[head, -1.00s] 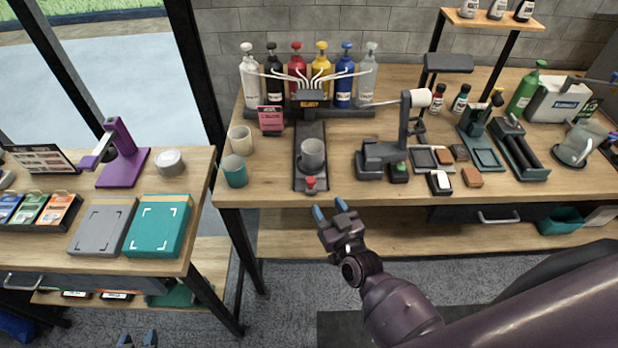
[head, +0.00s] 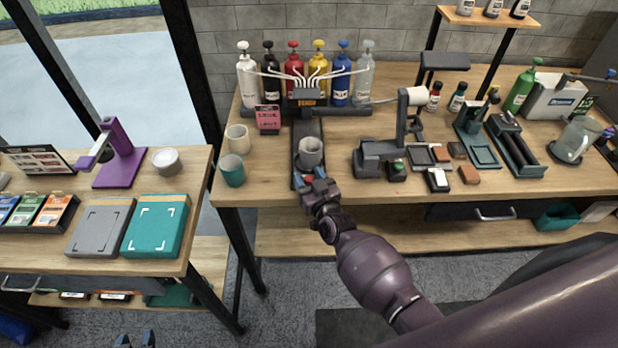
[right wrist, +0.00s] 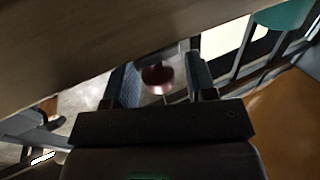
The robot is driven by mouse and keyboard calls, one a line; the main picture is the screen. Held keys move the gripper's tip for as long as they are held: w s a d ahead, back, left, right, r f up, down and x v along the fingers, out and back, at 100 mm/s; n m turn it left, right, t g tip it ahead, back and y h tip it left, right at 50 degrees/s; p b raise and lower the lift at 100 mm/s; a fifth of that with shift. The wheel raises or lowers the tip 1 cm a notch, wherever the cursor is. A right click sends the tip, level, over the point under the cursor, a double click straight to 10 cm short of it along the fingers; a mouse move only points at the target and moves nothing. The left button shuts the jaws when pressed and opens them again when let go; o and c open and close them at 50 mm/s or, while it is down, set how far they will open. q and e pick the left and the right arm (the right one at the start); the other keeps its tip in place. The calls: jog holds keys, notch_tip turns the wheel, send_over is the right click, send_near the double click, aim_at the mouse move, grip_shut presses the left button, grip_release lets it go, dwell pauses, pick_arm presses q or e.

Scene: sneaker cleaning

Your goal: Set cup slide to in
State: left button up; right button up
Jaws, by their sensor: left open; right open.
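The dark cup slide (head: 307,130) runs from under the paint dispenser (head: 305,97) toward the table's front edge. A grey cup (head: 310,147) stands upright on its front part, clear of the dispenser's nozzles. My right gripper (head: 313,182) is at the slide's front end, hiding the red knob there in the head view. In the right wrist view the red knob (right wrist: 158,76) shows between the open fingers of my right gripper (right wrist: 162,82); contact cannot be told. My left gripper (head: 135,340) is open and empty at the bottom edge, far from the slide.
A cream cup (head: 237,139) and a teal cup (head: 232,170) stand left of the slide. A grey machine with a white roll (head: 417,96) stands to its right. Several coloured bottles line the back. Bare table lies on both sides of the slide.

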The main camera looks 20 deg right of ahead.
aim_at(306, 162)
grip_shut()
jog(key=shift+w+d+b, duration=0.3)
jog(key=shift+w+b, duration=0.1)
jog(key=shift+w, duration=0.6)
jog(key=shift+w+d+b, duration=0.25)
jog(key=shift+w+b, duration=0.15)
jog(key=shift+w, duration=0.6)
grip_release()
jog(key=shift+s, duration=0.1)
jog(key=s+d, duration=0.1)
jog(key=s, duration=0.9)
jog(key=shift+s, duration=0.35)
jog(key=shift+d, duration=0.1)
